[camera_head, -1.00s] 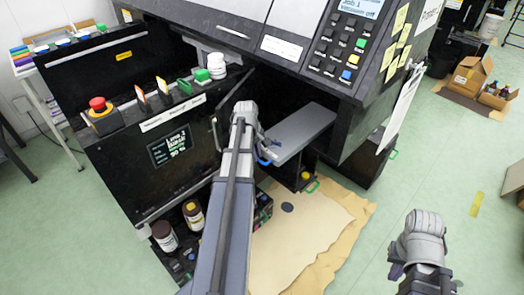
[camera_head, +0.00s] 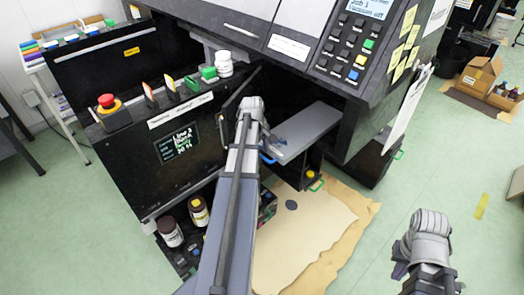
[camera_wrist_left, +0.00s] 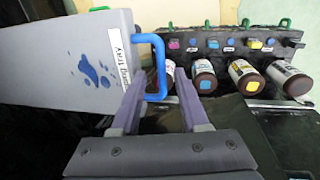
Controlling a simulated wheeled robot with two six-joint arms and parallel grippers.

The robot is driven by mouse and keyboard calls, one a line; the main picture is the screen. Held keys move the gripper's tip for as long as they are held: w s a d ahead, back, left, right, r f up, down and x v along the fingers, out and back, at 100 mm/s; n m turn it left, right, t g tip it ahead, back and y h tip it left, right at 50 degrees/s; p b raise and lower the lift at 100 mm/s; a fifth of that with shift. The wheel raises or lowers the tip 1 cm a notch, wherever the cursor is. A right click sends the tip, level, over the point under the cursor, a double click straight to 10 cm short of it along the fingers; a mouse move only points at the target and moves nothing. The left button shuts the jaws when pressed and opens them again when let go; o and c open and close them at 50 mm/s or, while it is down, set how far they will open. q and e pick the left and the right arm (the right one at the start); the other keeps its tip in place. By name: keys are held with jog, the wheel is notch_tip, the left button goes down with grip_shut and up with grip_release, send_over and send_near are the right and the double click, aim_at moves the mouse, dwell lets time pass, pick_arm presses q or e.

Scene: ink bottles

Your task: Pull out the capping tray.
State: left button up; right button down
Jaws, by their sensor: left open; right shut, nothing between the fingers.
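The capping tray (camera_head: 308,127) is a grey slab sticking out of the dark machine front. It also shows in the left wrist view (camera_wrist_left: 50,60), with a white label partly reading "tray" and dark blue stains. Its blue loop handle (camera_wrist_left: 161,65) is on its end face; a bit of the handle (camera_head: 267,158) shows in the head view. My left gripper (camera_wrist_left: 160,78) is open, with the handle appearing between its two fingers in the wrist view; contact cannot be told. My right gripper (camera_head: 400,270) is shut and empty, low at the right, away from the machine.
Several capped ink bottles (camera_wrist_left: 246,76) stand in a row right of the handle in the wrist view. Brown paper (camera_head: 300,240) lies on the floor below the tray. A control panel (camera_head: 340,50) overhangs above.

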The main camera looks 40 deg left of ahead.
pick_arm(q)
notch_tip(320, 180, up, 7)
jog(key=s+p, duration=0.1)
jog(key=p, duration=0.5)
jog(key=shift+f, duration=0.15)
jog(key=shift+s, duration=0.1)
jog(key=w+d+r+m+p, duration=0.1)
jog(key=d+r+m+p, duration=0.15)
jog(key=d, duration=0.55)
jog(key=d+r+m+g+p, duration=0.1)
jog(key=d+m, duration=0.3)
jog(key=d, duration=0.5)
jog(key=w+d+r+m+p, duration=0.1)
jog(key=d+m+p, duration=0.15)
jog(key=d, duration=0.55)
jog(key=s+d+r+m+p, duration=0.1)
jog(key=s+d+m, duration=0.2)
jog(key=d, duration=0.3)
jog(key=s+d+r+m+y+p, duration=0.1)
jog(key=s+d+r+m, duration=0.1)
jog(key=s+d+m, duration=0.2)
jog(key=s+d+r+m+g+p, duration=0.1)
jog(key=d+m, duration=0.4)
jog(key=d, duration=0.5)
jog(key=shift+s+d+r+p, duration=0.2)
jog(key=shift+s+r+p, duration=0.3)
jog(key=shift+s, duration=0.7)
